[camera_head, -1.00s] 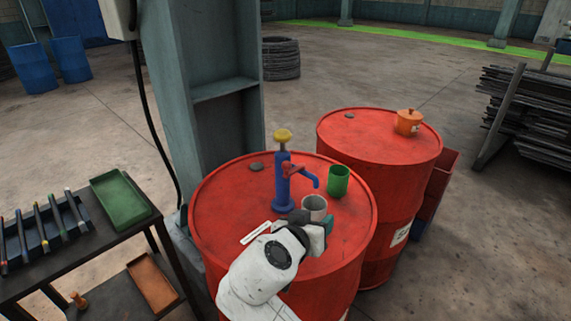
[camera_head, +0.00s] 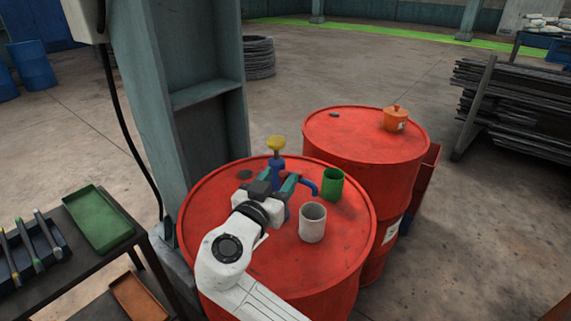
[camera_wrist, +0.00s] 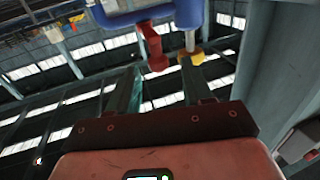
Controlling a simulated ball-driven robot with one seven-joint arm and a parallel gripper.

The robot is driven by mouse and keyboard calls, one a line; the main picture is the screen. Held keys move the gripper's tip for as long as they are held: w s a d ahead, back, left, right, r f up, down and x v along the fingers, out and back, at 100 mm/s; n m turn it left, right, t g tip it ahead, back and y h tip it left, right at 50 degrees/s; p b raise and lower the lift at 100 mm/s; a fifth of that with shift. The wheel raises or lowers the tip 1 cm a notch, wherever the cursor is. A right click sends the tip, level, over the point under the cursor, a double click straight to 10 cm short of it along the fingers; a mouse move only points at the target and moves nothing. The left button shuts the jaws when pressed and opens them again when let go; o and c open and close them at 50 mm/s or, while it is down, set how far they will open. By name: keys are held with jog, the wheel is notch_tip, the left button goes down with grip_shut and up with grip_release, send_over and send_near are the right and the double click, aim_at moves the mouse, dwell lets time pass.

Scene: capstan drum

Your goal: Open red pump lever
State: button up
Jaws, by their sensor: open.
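The blue hand pump (camera_head: 278,168) with a yellow knob (camera_head: 276,143) stands upright on the front red drum (camera_head: 215,205). In the wrist view, its blue body (camera_wrist: 150,12) crosses the top edge and the yellow knob (camera_wrist: 191,58) shows by the right finger. The red lever (camera_wrist: 154,50) shows just ahead of the gap between my fingers, apparently not gripped. In the head view the lever is hidden behind my gripper (camera_head: 275,182). My gripper is open, close in front of the pump; contact cannot be told.
A grey cup (camera_head: 312,222) stands right of my gripper, and a green cup (camera_head: 333,184) beside the spout. A second red drum (camera_head: 370,145) with an orange pot (camera_head: 396,119) stands behind right. A steel column (camera_head: 200,110) rises behind left. A tool table (camera_head: 75,265) is at left.

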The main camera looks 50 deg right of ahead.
jog(key=shift+p+x, duration=0.4)
jog(key=shift+x, duration=2.05)
jog(key=shift+c, duration=0.5)
grip_shut()
